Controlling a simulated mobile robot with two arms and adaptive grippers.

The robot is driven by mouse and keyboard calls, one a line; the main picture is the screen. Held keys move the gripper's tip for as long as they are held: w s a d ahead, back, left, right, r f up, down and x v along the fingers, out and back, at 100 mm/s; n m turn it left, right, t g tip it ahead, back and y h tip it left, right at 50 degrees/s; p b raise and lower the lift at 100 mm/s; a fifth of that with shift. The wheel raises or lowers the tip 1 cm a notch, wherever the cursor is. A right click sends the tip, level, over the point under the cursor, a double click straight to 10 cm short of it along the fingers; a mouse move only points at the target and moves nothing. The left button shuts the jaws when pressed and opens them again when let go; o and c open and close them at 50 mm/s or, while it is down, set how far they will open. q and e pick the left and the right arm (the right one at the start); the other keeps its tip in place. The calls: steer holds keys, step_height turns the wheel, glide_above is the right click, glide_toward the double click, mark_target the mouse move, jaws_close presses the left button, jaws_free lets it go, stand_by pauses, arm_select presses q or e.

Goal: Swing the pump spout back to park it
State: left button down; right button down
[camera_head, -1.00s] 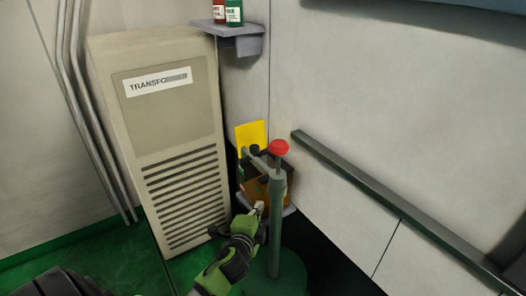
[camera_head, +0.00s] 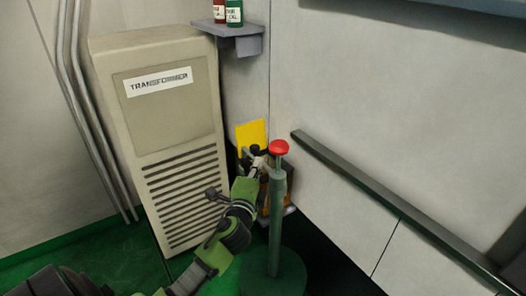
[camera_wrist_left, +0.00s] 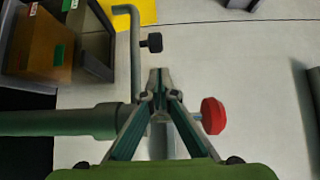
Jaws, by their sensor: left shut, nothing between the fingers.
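The pump is a green post (camera_head: 276,230) on a round green base, with a red knob (camera_head: 279,147) on top. Its thin spout (camera_wrist_left: 133,60) runs away from the post and ends in a hook in the left wrist view, with a black knob (camera_wrist_left: 152,41) beside it. In the head view my gripper covers much of the spout. My left gripper (camera_head: 258,166) is at spout height, just left of the post's top. Its fingertips (camera_wrist_left: 158,75) are shut and empty, close beside the spout; I cannot tell whether they touch it. My right gripper is not in view.
A beige transformer cabinet (camera_head: 150,110) stands left of the pump. A yellow panel (camera_head: 251,136) is behind the spout. Grey bins (camera_wrist_left: 95,45) with an orange-brown block are beyond the pump. A dark rail (camera_head: 370,190) runs along the right wall. A shelf (camera_head: 232,29) holds bottles.

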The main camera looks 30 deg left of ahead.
arm_select(q)
steer(key=x, duration=0.7)
steer(key=shift+w+p, duration=0.15)
steer(key=shift+p, duration=0.15)
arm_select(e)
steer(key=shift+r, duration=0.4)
arm_select(q)
steer(key=shift+f, duration=0.1)
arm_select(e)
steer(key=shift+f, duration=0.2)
